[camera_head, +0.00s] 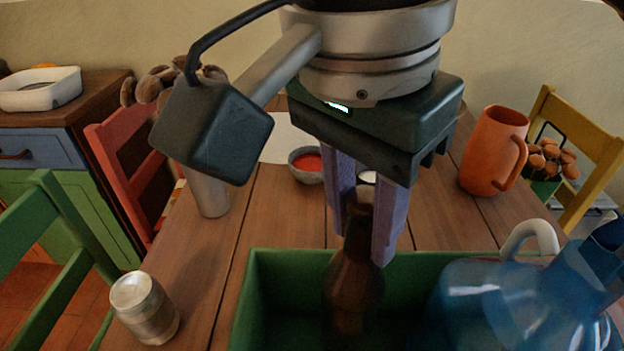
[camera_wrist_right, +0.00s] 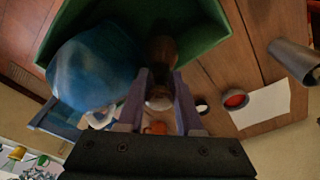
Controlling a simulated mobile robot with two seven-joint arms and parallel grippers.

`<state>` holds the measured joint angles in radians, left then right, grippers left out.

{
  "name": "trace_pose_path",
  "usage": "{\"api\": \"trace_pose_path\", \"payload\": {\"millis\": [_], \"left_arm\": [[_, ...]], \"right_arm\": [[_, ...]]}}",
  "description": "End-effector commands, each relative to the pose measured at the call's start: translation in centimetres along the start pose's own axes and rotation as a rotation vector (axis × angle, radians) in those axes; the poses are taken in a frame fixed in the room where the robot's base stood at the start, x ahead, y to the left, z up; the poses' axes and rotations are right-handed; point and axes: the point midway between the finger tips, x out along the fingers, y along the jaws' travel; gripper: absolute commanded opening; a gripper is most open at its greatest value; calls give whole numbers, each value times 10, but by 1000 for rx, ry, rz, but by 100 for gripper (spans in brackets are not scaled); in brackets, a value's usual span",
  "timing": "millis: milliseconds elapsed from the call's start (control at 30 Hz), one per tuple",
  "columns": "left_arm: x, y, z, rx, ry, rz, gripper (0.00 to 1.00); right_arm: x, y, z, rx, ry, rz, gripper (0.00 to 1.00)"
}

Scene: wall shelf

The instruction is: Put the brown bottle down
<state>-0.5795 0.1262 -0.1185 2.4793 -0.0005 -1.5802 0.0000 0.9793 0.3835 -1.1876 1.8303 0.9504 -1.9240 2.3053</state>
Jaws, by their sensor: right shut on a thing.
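The brown bottle (camera_head: 352,275) is upright, its lower part inside the green box (camera_head: 290,262) on the wooden table. My right gripper (camera_head: 372,225) is shut on the bottle's neck, with its purple fingers on either side. In the right wrist view the bottle (camera_wrist_right: 161,55) extends away from between the fingers (camera_wrist_right: 158,98) into the green box (camera_wrist_right: 205,28). The bottle's base is dim, and I cannot tell whether it touches the box floor. My left gripper is not in view.
A large blue jug (camera_head: 500,300) with a white handle fills the box's right side. A can (camera_head: 145,308) stands left of the box. An orange mug (camera_head: 493,150), a bowl of red stuff (camera_head: 307,166) and a metal cup (camera_head: 208,192) stand farther back. Chairs flank the table.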

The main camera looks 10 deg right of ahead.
Motion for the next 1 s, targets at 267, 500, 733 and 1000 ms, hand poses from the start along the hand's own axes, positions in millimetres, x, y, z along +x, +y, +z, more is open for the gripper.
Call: {"api": "trace_pose_path", "payload": {"millis": [267, 500, 733, 1000], "left_arm": [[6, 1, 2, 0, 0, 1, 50], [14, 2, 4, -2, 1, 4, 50], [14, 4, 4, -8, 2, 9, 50], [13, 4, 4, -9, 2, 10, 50]], "right_arm": [[38, -1, 6, 1, 1, -1, 0], [73, 0, 11, 0, 1, 0, 0], [78, -1, 12, -1, 0, -2, 0], [81, -1, 12, -1, 0, -2, 40]]}}
